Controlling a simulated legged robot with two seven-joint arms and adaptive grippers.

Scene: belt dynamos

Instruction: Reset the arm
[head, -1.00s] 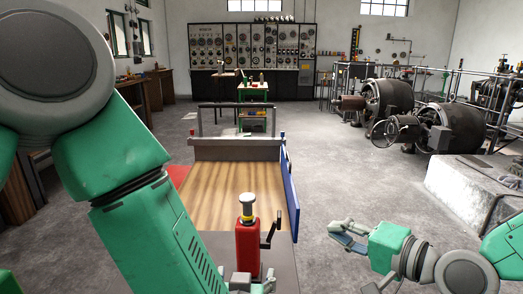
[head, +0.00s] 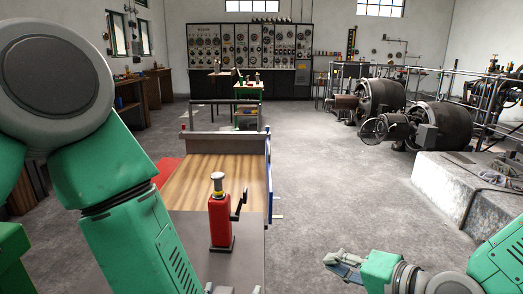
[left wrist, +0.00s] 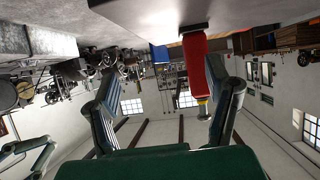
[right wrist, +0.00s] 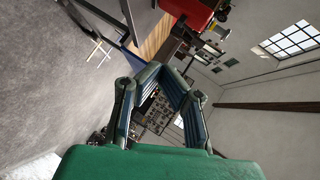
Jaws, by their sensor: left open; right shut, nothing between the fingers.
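My green left arm fills the left of the head view. Its gripper (head: 234,290) shows only in part at the bottom edge, just on the near side of the red device (head: 220,222). In the left wrist view my left gripper (left wrist: 165,90) has its fingers wide apart, with the red device (left wrist: 195,65) beyond them near the right finger; I cannot tell whether they touch. My right gripper (head: 338,262) is low at the right in the head view, over open floor. It is shut and empty, and it also shows in the right wrist view (right wrist: 158,75).
The red device, with a side crank (head: 239,203), stands upright on a grey bench top (head: 190,228) beside a wooden board (head: 205,178). Large dynamos (head: 440,125) stand at the right behind a concrete block (head: 465,185). Grey floor (head: 320,190) between is clear.

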